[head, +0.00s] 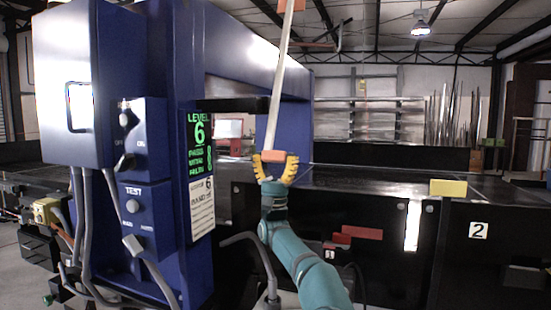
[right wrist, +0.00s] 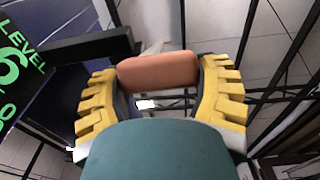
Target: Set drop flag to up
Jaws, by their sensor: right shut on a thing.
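The drop flag shows in the head view as a long pale pole (head: 277,95), nearly upright and leaning a little to the right at its top. An orange piece (head: 291,5) is at its upper end, at the picture's top edge. My right gripper (head: 274,163) is at the pole's lower end, with its yellow fingers shut on an orange block (head: 273,156). In the right wrist view the orange block (right wrist: 158,70) lies between both yellow fingers (right wrist: 160,95). My left gripper is not in view.
A blue detector frame (head: 143,55) with a control box (head: 137,219) and a green level display (head: 199,140) stands at left. A dark conveyor (head: 400,183) runs to the right, with a yellow block (head: 448,188) on its near edge. A grey bent bar (head: 262,255) stands near my arm.

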